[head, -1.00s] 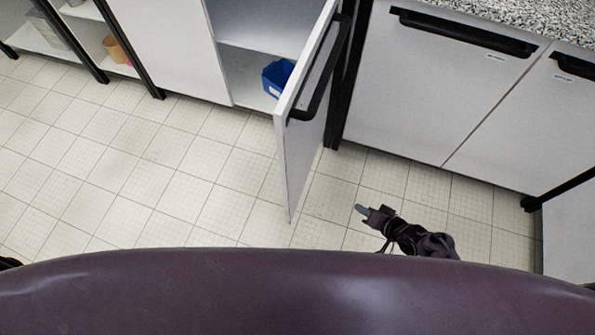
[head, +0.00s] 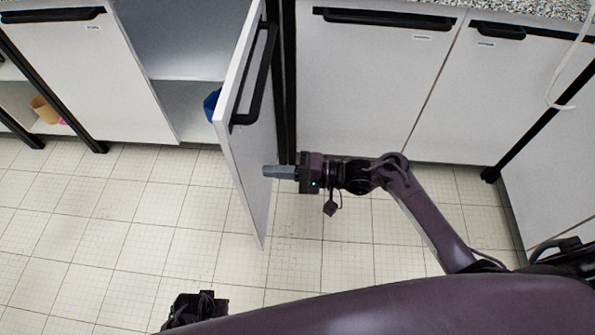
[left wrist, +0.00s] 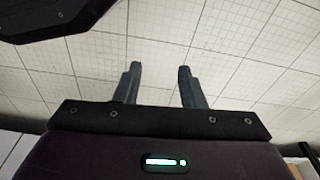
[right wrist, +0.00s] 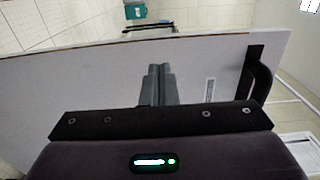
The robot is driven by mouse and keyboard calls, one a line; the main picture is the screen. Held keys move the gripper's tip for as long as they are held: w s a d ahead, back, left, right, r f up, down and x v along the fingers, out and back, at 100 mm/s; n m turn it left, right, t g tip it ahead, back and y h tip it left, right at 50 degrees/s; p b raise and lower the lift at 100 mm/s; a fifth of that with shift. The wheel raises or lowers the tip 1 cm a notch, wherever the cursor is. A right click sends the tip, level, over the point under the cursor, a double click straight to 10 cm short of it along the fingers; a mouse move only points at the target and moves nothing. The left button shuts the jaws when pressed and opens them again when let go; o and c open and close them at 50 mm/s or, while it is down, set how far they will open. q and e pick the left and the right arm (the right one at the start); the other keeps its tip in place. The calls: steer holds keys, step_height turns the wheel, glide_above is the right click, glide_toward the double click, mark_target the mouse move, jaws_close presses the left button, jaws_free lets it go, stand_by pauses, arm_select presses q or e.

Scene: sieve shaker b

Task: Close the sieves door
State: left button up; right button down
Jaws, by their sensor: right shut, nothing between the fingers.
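The sieves door (head: 245,150) is a white cabinet door with a black bar handle (head: 254,75), and it stands open in the head view. My right gripper (head: 266,171) is shut and empty, with its fingertips at the outer face of the door, below the handle. Whether they touch it I cannot tell. In the right wrist view the shut fingers (right wrist: 160,80) point at the door panel (right wrist: 90,85), and its handle (right wrist: 258,80) is at the right. My left gripper (left wrist: 158,85) is open and empty over the floor in the left wrist view.
The open cabinet (head: 185,100) holds a blue bin (head: 211,104), partly hidden by the door. Closed cabinets (head: 365,85) stand to the right. An open shelf with an orange container (head: 43,109) is at the left. The tiled floor (head: 120,230) in front is clear.

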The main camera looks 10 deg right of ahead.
mark_target(241, 169)
steer(key=shift+x, duration=2.4)
